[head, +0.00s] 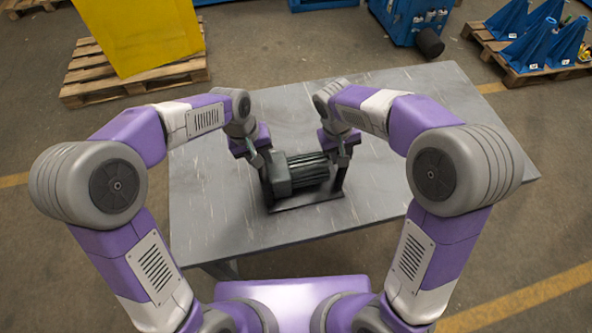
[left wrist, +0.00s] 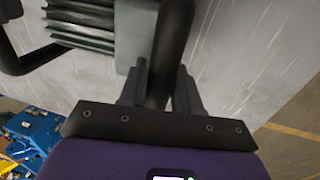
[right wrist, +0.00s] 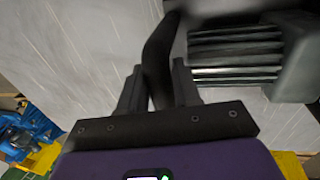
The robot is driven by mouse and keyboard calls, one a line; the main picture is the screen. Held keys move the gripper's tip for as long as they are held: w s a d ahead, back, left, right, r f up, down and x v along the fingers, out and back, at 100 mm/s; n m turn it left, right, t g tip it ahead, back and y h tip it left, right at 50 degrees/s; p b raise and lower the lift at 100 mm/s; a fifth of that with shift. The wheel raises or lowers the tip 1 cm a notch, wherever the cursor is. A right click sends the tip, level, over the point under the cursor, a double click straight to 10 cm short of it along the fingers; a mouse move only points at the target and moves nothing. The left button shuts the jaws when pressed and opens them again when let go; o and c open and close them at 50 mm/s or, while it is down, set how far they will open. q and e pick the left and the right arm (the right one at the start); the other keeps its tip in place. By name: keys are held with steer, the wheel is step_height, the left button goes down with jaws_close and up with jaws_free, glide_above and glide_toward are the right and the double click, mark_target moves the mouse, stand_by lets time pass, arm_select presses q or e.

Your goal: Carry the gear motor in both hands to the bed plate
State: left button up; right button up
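The gear motor (head: 305,170) is a dark grey ribbed body with a blocky gear housing at its left end and a dark bar handle at each side. It is over the middle of the grey table, above a flat dark plate (head: 306,203). Whether it rests there or hangs just above, I cannot tell. My left gripper (head: 260,160) is shut on its left handle (left wrist: 172,45). My right gripper (head: 343,156) is shut on its right handle (right wrist: 158,60). The ribs show in both wrist views. I cannot tell whether the dark plate is the bed plate or the motor's own base.
The grey tabletop (head: 405,190) is bare around the motor. Beyond it stand a yellow bin (head: 138,35) on a wooden pallet, a blue cabinet (head: 408,20), and blue cone-like stands (head: 530,45) on another pallet. Floor shows on all sides of the table.

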arm_select(q)
jaws_close()
arm_select(e)
jaws_close()
stand_by(0.7)
arm_select(q)
steer(key=shift+w+r, duration=0.2)
arm_select(e)
steer(key=shift+w+r, duration=0.2)
